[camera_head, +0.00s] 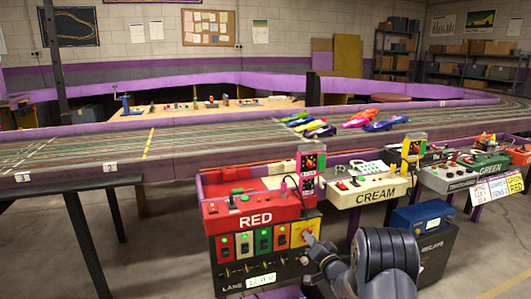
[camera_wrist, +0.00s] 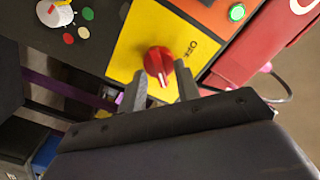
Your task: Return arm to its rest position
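My gripper (camera_wrist: 160,70) is open, with two dark fingers apart in the wrist view. A red knob (camera_wrist: 157,60) with a white pointer line sits on a yellow panel (camera_wrist: 125,50), at the gap between the fingertips. I cannot tell whether either finger touches it. In the head view my arm comes in at the bottom, and my gripper (camera_head: 318,250) is in front of the yellow panel (camera_head: 305,228) at the right end of the red box's front.
The RED box (camera_head: 255,217) and CREAM box (camera_head: 375,195) stand before the purple-edged slot track (camera_head: 230,135). A blue box (camera_head: 420,215) sits on the relays box right of my arm. A cable (camera_wrist: 285,92) loops near the red box. Open floor lies at the lower right.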

